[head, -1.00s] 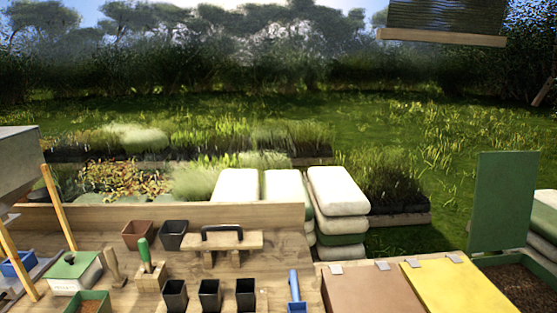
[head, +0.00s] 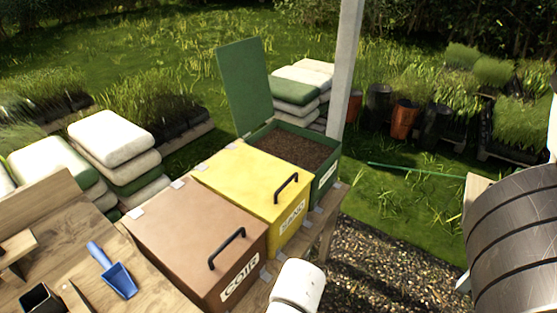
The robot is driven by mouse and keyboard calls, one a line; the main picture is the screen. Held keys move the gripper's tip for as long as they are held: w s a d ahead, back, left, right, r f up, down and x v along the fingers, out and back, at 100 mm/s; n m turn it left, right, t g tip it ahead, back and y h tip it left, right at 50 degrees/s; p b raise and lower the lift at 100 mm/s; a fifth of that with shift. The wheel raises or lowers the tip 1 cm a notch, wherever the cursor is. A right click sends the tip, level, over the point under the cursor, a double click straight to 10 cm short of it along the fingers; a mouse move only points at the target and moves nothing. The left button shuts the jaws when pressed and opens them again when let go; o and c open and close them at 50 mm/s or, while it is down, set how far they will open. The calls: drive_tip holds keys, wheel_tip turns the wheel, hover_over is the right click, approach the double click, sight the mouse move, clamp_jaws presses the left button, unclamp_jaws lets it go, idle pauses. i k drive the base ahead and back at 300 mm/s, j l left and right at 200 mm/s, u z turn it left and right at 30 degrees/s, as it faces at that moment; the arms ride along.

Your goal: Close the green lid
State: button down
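The green lid (head: 245,87) stands open, upright and leaning slightly back, hinged at the rear of the green bin (head: 327,172). The bin is open and filled with dark brown soil (head: 292,148). It is the far one in a row of three bins, beyond the yellow one. A white rounded part at the bottom edge looks like part of my arm; my gripper's fingers do not show.
Beside the green bin are a closed yellow bin (head: 250,187) and a closed brown bin (head: 190,235), each with a black handle. A blue scoop (head: 112,272) lies on the wooden bench. A grey post (head: 345,70) rises behind the green bin. A dark ribbed barrel (head: 515,240) stands at right.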

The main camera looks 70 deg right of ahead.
sight(241, 64)
drive_tip(key=l+z, duration=0.1)
drive_tip(key=z, duration=0.9)
drive_tip(key=i+z, duration=0.15)
drive_tip(key=z, duration=0.3)
